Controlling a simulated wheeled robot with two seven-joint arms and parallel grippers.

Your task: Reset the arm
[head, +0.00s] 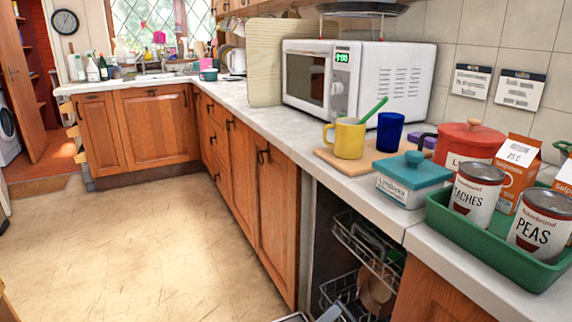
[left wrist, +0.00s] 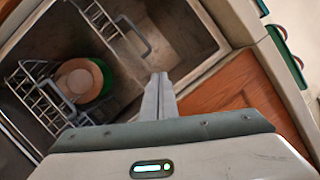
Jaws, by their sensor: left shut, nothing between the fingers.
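My left gripper shows in the left wrist view (left wrist: 158,95), with its two grey fingers together and nothing between them. It points toward the open dishwasher (left wrist: 150,60), with the cupboard front on the right of the picture. In the head view only a small grey part of my left gripper (head: 331,313) shows at the bottom edge, in front of and below the dishwasher opening. My right gripper is in neither view.
The dishwasher's upper rack (head: 366,245) and lower rack (left wrist: 45,95) hold dishes. The counter above carries a yellow mug (head: 349,139), a blue cup (head: 390,132), a teal-lidded box (head: 412,175) and a green tray (head: 480,245) with cans. The floor at left is clear.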

